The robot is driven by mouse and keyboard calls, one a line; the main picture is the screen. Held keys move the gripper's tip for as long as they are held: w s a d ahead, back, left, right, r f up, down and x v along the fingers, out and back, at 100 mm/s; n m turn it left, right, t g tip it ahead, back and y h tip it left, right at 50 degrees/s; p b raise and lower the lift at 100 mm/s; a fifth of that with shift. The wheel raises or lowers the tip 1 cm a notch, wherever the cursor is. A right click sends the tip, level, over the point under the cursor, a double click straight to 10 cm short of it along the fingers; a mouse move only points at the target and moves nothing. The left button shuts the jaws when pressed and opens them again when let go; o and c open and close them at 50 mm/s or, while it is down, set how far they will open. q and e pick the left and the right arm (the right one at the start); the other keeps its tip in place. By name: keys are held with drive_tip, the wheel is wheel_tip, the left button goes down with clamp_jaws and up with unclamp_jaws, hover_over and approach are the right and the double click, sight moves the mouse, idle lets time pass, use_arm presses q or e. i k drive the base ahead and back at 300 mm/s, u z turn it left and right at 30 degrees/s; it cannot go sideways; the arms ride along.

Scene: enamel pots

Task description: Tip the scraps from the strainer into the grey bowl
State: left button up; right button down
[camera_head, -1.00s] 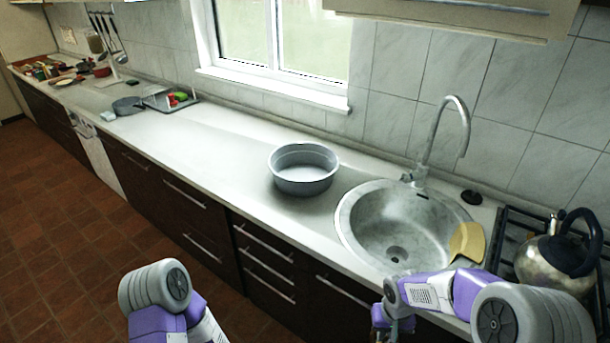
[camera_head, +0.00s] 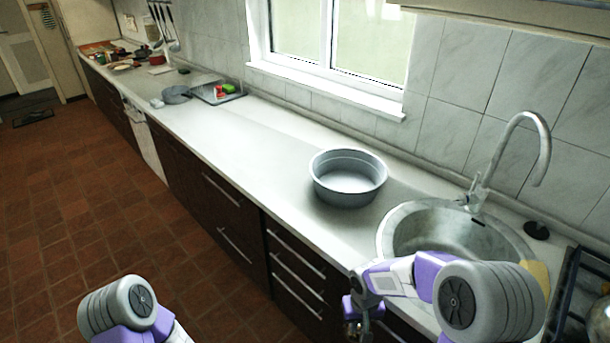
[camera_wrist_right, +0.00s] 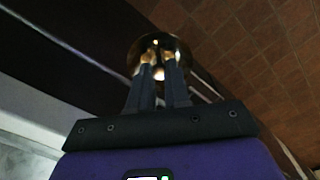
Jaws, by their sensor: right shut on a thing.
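The grey bowl (camera_head: 347,178), wide and round with a pale inside, stands upright on the counter left of the sink. It looks empty from here. My right gripper (camera_head: 355,330) is low at the bottom edge of the head view, in front of the drawers. In the right wrist view my right gripper (camera_wrist_right: 160,57) is shut on a round, bronze-coloured thing, likely the strainer (camera_wrist_right: 135,55). It is dim and partly hidden by the fingers, and I cannot make out scraps in it. Of my left arm only a link shows; its gripper is out of view.
The sink (camera_head: 455,238) with its tall tap (camera_head: 545,145) is right of the bowl. A yellow thing (camera_head: 536,272) lies at its right rim, partly behind my arm. A hob edge (camera_head: 575,290) is at the far right. The counter left of the bowl is clear up to a tray (camera_head: 215,97).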

sight(344, 177)
drive_tip(key=u, duration=0.6)
drive_tip(key=i, duration=0.85)
drive_tip(key=u, duration=0.1)
